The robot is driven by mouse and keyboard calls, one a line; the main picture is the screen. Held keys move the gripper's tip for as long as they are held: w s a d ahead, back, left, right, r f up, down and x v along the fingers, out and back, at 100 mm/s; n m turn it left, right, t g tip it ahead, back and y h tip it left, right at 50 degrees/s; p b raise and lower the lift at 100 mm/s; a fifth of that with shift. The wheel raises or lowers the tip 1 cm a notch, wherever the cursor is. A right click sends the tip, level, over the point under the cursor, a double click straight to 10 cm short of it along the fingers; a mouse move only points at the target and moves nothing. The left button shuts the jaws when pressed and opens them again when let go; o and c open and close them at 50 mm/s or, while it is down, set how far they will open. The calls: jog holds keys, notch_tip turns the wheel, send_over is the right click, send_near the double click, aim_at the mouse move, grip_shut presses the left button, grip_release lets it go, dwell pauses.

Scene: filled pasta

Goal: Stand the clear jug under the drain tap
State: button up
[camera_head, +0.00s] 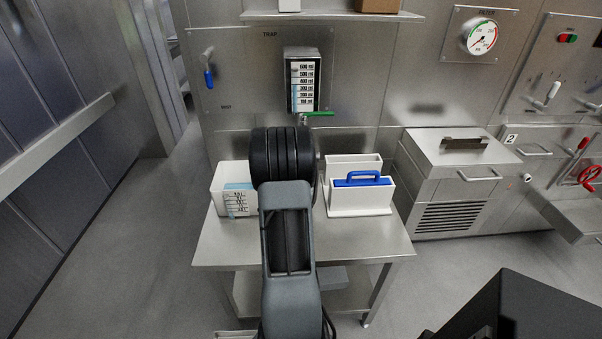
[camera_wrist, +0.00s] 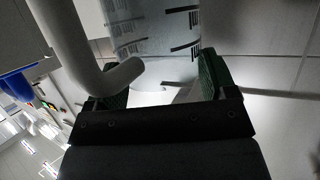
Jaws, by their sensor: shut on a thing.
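In the wrist view my gripper (camera_wrist: 162,90) is shut on the clear jug (camera_wrist: 152,35), which has black graduation marks. Its green-padded fingers sit on either side of the jug. A thick pale curved piece (camera_wrist: 85,50), apparently the jug's handle, shows beside it. In the head view my black wrist hides the gripper and the held jug. The drain tap with its green lever (camera_head: 319,113) is on the wall under the graduated trap glass (camera_head: 303,82), just above and beyond my wrist. I cannot tell whether the jug is under the tap or touching the table.
A steel table (camera_head: 212,250) stands below the trap. A white container (camera_head: 218,180) with a marked front is left of my arm. A white holder (camera_head: 345,208) with a blue-handled piece (camera_head: 363,181) is at right. A steel cabinet (camera_head: 455,150) stands further right. A shelf (camera_head: 330,15) is above.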

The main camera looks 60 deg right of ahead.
jog(key=shift+w+d+f, duration=0.1)
jog(key=shift+w+f, duration=0.05)
jog(key=shift+f, duration=0.45)
